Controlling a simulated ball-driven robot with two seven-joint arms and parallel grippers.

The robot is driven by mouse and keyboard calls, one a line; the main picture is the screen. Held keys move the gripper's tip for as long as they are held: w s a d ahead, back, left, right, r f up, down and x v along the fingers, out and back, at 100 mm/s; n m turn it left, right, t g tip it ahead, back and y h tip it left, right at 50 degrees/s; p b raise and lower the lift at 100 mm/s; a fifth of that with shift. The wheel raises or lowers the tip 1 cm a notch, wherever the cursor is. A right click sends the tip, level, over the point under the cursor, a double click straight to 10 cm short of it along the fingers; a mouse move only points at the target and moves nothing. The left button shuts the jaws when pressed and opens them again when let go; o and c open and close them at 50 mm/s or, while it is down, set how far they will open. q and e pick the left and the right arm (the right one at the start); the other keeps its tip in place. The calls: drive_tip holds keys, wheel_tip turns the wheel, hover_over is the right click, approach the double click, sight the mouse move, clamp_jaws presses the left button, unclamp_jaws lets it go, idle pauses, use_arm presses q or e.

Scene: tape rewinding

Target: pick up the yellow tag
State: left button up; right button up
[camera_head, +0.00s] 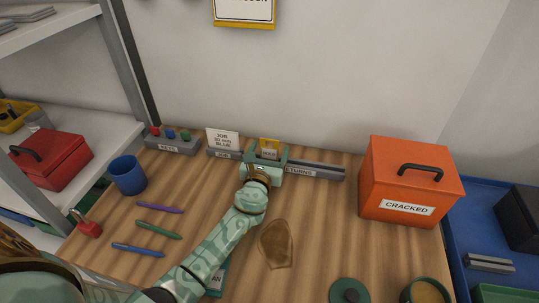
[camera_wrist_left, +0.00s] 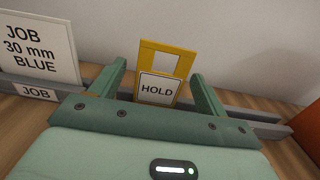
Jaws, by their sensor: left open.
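The yellow tag (camera_head: 270,144) stands upright in a long grey rail at the back of the wooden table. In the left wrist view the tag (camera_wrist_left: 168,63) has a yellow frame with a square hole at the top and a white "HOLD" label. My left gripper (camera_head: 267,155) is open at the rail. In its wrist view the two green fingers of the gripper (camera_wrist_left: 158,75) stand on either side of the tag, with a gap visible at each side. The tag's lower end is hidden behind the gripper body. My right gripper is not in view.
A white "JOB 30 mm BLUE" card (camera_head: 222,139) stands in the rail (camera_head: 325,172) left of the tag. A grey key block (camera_head: 172,147) is further left. An orange "CRACKED" box (camera_head: 408,180) stands right.

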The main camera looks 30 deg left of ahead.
use_arm(q)
drive_tip(key=x, duration=0.2)
drive_tip(key=shift+w+a+f, duration=0.1)
drive_tip(key=shift+w, duration=0.2)
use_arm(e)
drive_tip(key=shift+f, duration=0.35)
use_arm(q)
drive_tip(key=shift+s, duration=0.1)
drive_tip(key=shift+c, duration=0.2)
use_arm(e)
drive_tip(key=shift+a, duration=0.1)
use_arm(q)
drive_tip(key=c, duration=1)
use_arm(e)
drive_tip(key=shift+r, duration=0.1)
